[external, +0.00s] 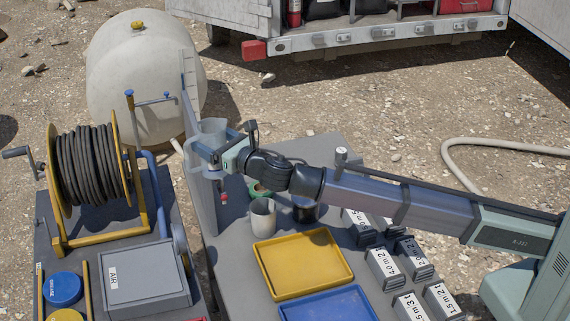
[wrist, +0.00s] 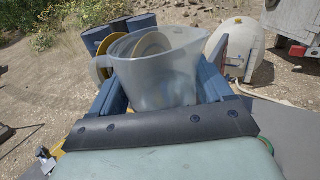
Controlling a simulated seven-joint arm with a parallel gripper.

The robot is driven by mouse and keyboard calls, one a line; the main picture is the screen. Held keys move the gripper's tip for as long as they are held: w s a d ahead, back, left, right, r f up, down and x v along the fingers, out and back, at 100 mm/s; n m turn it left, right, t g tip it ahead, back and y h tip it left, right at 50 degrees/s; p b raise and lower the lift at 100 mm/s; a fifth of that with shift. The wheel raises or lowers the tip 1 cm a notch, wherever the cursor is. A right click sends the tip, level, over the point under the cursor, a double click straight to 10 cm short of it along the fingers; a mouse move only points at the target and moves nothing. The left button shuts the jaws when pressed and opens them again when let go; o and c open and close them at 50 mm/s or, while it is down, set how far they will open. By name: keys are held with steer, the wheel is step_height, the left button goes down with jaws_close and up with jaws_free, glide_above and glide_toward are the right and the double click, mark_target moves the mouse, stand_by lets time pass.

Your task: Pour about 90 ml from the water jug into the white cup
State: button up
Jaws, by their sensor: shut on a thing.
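The water jug (external: 214,128) is a clear, greyish pitcher held above the far left part of the grey table. My gripper (external: 212,152) is shut on it. In the wrist view the jug (wrist: 156,78) sits between my two blue fingers and looks about upright. Its water level cannot be made out. The white cup (external: 263,218) stands upright on the table, below and to the right of the jug, just behind the yellow tray. The jug is apart from the cup. The cup's contents cannot be told, and I cannot pick it out in the wrist view.
A dark cup (external: 304,211) stands right of the white cup, partly under my arm. A yellow tray (external: 345,276) and a blue tray (external: 330,304) lie in front. Several labelled blocks (external: 386,268) stand at right. A grey upright panel (external: 198,180) edges the table's left.

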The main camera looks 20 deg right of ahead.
step_height(320, 180, down, 29)
steer(key=shift+r, duration=0.15)
steer(key=shift+d, duration=0.15)
stand_by(0.4)
steer(key=w+d+r+m+t, duration=0.1)
steer(key=d+r+m+t, duration=0.1)
steer(key=m, duration=0.9)
steer(key=shift+w+d+r+t, duration=0.35)
steer(key=shift+d+r, duration=0.55)
steer(key=shift+d, duration=0.45)
steer(key=shift+m+h, duration=0.3)
steer(key=shift+m, duration=0.1)
steer(key=shift+d+r+m+t, duration=0.1)
steer(key=shift+r+m+t, duration=0.3)
steer(key=shift+m, duration=0.7)
